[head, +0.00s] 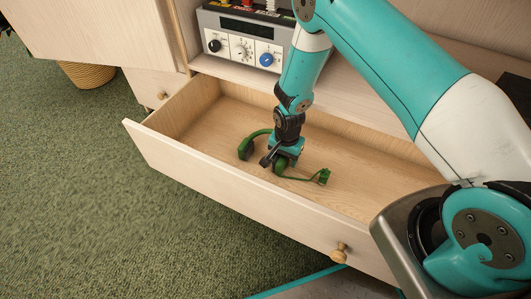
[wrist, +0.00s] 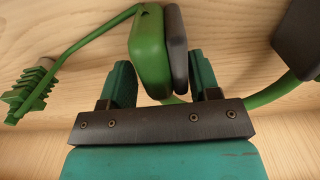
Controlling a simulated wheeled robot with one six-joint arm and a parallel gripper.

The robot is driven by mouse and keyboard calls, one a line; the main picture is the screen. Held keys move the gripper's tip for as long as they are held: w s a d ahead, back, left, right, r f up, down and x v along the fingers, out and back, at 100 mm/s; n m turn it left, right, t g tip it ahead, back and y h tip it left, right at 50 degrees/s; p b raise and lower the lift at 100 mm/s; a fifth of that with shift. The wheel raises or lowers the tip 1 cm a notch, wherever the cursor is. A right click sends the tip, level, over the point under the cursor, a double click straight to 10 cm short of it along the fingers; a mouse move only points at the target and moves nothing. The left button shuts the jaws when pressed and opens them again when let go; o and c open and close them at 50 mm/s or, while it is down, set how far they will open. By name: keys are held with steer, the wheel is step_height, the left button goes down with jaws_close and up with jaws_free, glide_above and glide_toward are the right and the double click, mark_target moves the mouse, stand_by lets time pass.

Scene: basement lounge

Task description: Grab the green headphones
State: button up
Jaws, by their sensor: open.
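The green headphones (head: 257,136) lie in the open wooden drawer (head: 196,160), with dark ear pads and a thin green part reaching right. My gripper (head: 273,163) points down into the drawer at the headphones, and my arm hides part of them. In the wrist view, my gripper (wrist: 165,82) is open, with one teal finger on each side of a green ear cup (wrist: 148,52) and its dark pad. I cannot tell whether the fingers touch the cup. The other dark pad (wrist: 298,40) shows at the upper right, and a green ribbed piece (wrist: 30,92) at the left.
The drawer's front panel (head: 235,192) with a round wooden knob (head: 339,253) stands toward me. A grey device with dials (head: 242,47) sits on the shelf above. A woven basket (head: 86,74) is at the far left. Green carpet (head: 75,190) is clear at left.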

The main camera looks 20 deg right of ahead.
steer(key=shift+c, duration=0.2)
jaws_close()
steer(key=shift+r, duration=0.1)
steer(key=shift+r, duration=0.1)
